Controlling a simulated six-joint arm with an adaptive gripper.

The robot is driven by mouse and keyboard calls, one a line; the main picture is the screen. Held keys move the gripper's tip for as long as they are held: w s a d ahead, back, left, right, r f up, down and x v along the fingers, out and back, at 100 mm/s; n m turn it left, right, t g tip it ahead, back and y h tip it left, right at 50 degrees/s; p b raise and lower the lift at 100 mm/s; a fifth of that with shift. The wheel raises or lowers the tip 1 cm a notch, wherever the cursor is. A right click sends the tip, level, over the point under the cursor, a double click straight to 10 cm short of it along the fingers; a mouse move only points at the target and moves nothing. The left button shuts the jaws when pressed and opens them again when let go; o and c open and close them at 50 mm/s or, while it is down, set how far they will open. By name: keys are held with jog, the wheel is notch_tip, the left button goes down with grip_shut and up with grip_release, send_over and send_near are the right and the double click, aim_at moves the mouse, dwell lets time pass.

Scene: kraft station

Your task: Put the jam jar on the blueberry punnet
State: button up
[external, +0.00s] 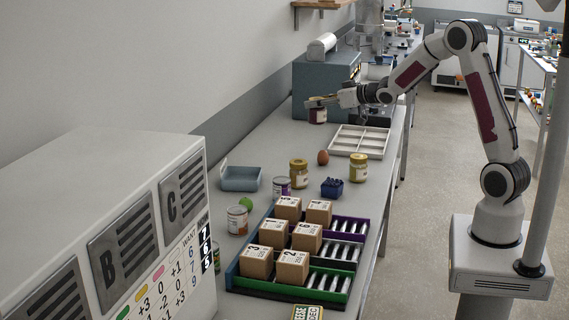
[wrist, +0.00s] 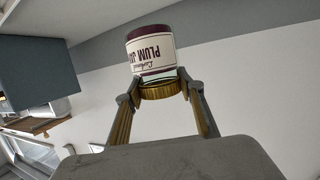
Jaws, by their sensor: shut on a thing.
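The plum jam jar (external: 318,116) is dark red with a pale label and a gold lid. My gripper (external: 318,102) is shut on its lid from above and holds it beside the blue-grey box at the back of the bench. In the wrist view the jar (wrist: 151,52) sits between my two fingertips (wrist: 161,88), its label upside down in the picture. The blueberry punnet (external: 332,188) is a small dark blue tub on the bench, apart from my gripper and nearer the camera.
Jars with yellow lids (external: 299,173) (external: 359,168) and a purple tin (external: 282,187) stand around the punnet. A rack of cartons (external: 296,240) lies nearer the camera.

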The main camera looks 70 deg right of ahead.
jog(key=shift+s+a+r+n+y, duration=0.3)
jog(key=shift+s+a+r, duration=0.15)
jog(key=shift+s, duration=0.1)
jog(key=s+a+n+y, duration=0.3)
jog(key=s+a+y, duration=0.1)
jog(key=a, duration=0.3)
jog(key=n+y, duration=0.4)
jog(key=y, duration=0.1)
send_over(332, 182)
notch_tip(332, 182, down, 3)
jog(key=shift+r, duration=0.1)
jog(key=shift+f, duration=2.9)
jog(key=shift+f, duration=0.1)
jog(key=shift+f, duration=2)
jog(key=shift+f, duration=0.15)
